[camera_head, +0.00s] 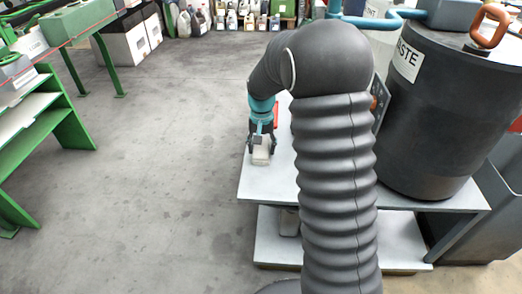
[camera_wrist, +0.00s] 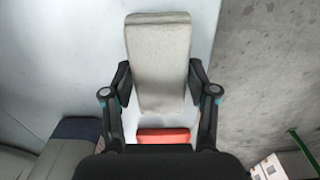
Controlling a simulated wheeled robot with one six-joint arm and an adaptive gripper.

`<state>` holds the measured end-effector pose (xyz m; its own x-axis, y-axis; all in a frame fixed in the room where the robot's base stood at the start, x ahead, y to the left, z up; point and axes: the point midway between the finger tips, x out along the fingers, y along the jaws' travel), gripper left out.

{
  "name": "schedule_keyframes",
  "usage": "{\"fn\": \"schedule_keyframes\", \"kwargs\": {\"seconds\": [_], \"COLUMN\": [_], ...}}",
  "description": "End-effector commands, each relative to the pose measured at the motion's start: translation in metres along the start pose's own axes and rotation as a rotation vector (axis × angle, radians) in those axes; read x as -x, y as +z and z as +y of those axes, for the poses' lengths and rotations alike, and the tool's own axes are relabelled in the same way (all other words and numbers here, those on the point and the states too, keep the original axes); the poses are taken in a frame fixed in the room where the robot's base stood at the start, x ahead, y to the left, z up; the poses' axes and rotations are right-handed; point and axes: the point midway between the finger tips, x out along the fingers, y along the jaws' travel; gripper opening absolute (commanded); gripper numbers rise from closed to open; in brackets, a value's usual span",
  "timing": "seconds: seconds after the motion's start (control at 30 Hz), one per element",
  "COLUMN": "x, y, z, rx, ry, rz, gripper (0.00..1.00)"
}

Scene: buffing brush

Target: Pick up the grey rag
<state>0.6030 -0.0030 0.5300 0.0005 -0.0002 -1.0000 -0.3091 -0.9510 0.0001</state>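The grey rag (camera_wrist: 160,60) is a pale, block-shaped bundle in the middle of the wrist view. My gripper (camera_wrist: 160,82) has one black finger on each long side of it. Both fingertips meet its edges, and the gripper appears shut on it. In the head view my gripper (camera_head: 261,143) is at the left edge of the light grey table top (camera_head: 262,186), with the pale rag (camera_head: 262,155) at its fingertips. I cannot tell whether the rag touches the table.
A red object (camera_wrist: 163,136) lies by the rag's near end; it also shows in the head view (camera_head: 276,115). A large dark waste drum (camera_head: 440,120) stands on the table's right. A green bench (camera_head: 40,130) is far left. The floor between is clear.

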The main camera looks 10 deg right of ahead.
Motion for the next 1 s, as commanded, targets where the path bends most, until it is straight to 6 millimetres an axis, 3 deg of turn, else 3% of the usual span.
{"fn": "schedule_keyframes", "kwargs": {"seconds": [0.03, 0.1, 0.43, 0.8, 1.0], "x": [0.0, -0.001, 0.006, 0.069, 0.094], "y": [0.0, 0.0, 0.0, 0.0, 0.0], "z": [0.0, 0.0, 0.0, 0.0, 0.0], "rx": [0.0, 0.0, 0.0, 0.0, 0.0], "ry": [0.0, 0.0, 0.0, -0.001, 0.0], "rz": [0.0, -0.001, 0.0, 0.002, 0.0], "gripper": [0.33, 0.23, 0.23, 0.23, 0.23]}}
